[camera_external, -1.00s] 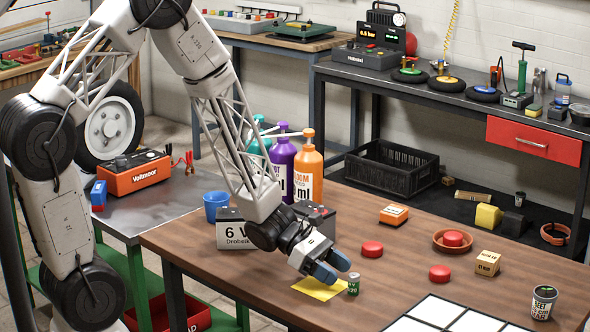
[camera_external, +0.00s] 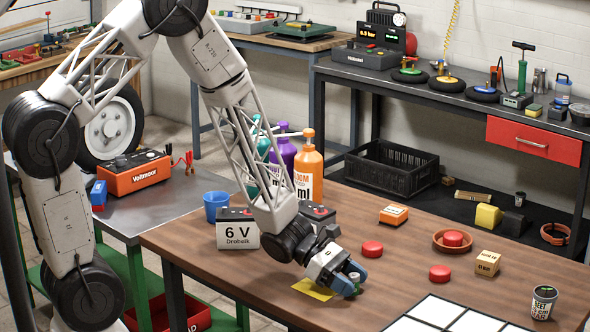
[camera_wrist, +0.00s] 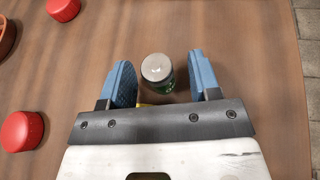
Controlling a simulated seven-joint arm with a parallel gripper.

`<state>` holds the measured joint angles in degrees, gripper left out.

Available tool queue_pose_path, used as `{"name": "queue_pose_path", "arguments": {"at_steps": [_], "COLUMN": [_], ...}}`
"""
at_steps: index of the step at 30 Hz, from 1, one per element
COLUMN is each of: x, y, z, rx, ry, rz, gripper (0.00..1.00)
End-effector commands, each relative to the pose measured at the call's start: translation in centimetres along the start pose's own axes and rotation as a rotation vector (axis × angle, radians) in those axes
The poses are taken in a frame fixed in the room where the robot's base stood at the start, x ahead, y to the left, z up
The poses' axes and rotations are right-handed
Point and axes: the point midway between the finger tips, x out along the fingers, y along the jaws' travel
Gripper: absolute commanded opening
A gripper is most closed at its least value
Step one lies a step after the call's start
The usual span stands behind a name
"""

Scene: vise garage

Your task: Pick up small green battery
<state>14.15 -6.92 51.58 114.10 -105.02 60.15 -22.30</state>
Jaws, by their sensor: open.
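The small green battery (camera_wrist: 158,75) stands upright on the brown table, its silver top facing the wrist camera. My gripper (camera_wrist: 160,80) is open, with one blue finger on each side of the battery. In the wrist view a gap shows between the battery and each finger; the gap on the left looks slightly smaller or similar. In the external view my gripper (camera_external: 352,281) is low over the table, and its fingers hide most of the battery (camera_external: 355,278).
A yellow sheet (camera_external: 313,290) lies beside my gripper. Red round pieces (camera_external: 372,249) lie to the right and behind. A 6 V battery block (camera_external: 238,232) stands to the left. A white grid (camera_external: 437,312) lies at the front. The table's edge shows right in the wrist view.

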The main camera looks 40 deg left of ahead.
Motion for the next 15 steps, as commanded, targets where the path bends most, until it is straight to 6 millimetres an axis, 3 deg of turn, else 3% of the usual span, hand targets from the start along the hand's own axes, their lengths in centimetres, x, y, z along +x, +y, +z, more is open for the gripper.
{"name": "queue_pose_path", "arguments": {"at_steps": [15], "x": [0.75], "y": [0.0], "z": [0.02], "rx": [0.001], "ry": [0.0], "rz": [0.0], "gripper": [0.57]}}
